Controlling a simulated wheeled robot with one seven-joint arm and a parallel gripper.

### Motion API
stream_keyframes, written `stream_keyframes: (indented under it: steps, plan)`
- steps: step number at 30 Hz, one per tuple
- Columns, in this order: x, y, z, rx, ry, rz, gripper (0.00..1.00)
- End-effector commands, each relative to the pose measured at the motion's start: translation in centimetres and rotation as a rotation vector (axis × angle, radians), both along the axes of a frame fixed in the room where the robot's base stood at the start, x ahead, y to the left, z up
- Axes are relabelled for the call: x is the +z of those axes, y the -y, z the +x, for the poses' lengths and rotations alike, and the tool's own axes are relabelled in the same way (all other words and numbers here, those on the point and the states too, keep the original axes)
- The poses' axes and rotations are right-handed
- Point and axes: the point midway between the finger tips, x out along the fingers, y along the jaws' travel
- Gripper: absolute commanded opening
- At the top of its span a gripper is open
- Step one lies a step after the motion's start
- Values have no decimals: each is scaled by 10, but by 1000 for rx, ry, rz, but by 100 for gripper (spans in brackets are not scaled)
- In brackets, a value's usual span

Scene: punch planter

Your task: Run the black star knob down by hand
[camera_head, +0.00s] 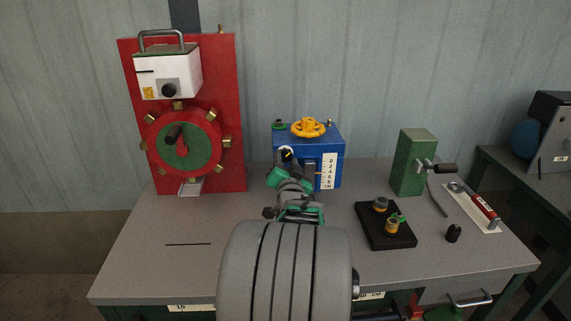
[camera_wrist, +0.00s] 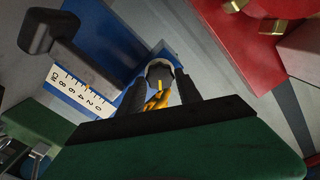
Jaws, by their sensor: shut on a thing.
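The black star knob (camera_head: 286,154) appears as a small dark round piece with a pale rim and a yellow mark, on the left front of the blue box (camera_head: 332,146). In the wrist view the dark knob (camera_wrist: 160,73) lies at the tips of my two black fingers. My gripper (camera_head: 283,164) is shut on it, reaching in from the front. It also shows in the wrist view (camera_wrist: 161,85). The knob's star outline and exact finger contact are too small to tell. A white centimetre scale (camera_head: 329,171) stands beside it on the box's front.
A yellow handwheel (camera_head: 308,127) sits atop the blue box. A red panel (camera_head: 218,75) with a round dial stands left. The bench's front left is clear.

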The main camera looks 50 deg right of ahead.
Motion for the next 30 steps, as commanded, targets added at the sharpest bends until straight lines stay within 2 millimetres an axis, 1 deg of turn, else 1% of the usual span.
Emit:
stream_keyframes:
  steps: [1, 9, 16, 19, 27, 30]
  plan:
    - [0, 1, -1, -1, -1, -2, 42]
    - [0, 0, 0, 0, -2, -1, 63]
    - [0, -1, 0, 1, -2, -2, 63]
    - [0, -6, -5, 0, -2, -2, 63]
    - [1, -45, -41, -2, 0, -5, 63]
    - [1, -54, -49, -2, -1, -2, 63]
